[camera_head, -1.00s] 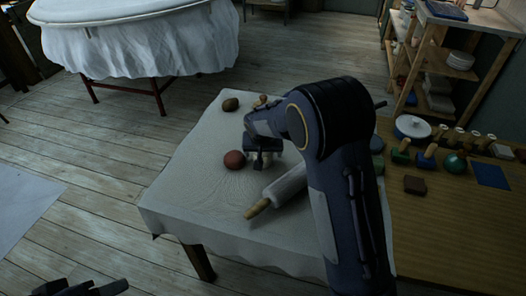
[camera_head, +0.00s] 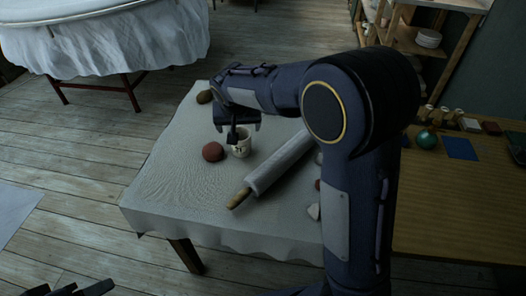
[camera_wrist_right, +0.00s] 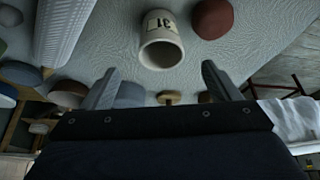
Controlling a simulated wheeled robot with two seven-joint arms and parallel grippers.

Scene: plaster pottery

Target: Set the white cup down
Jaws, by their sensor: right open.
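The white cup (camera_head: 241,143) stands upright on the cloth-covered table (camera_head: 165,187), just right of a reddish-brown ball (camera_head: 213,152). In the right wrist view the cup (camera_wrist_right: 161,40) shows its open mouth and a label reading 31. My right gripper (camera_head: 236,132) is over the cup's far side in the head view. In the wrist view its two fingers (camera_wrist_right: 160,84) are spread wide with nothing between them, and the cup is apart from them. My left gripper (camera_head: 72,290) shows only partly at the bottom left edge.
A brown lump (camera_head: 205,97) is at the table's far left corner. My right arm hides much of the table's right side. The table's near left part is clear. A wooden bench (camera_head: 445,215) stands at right.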

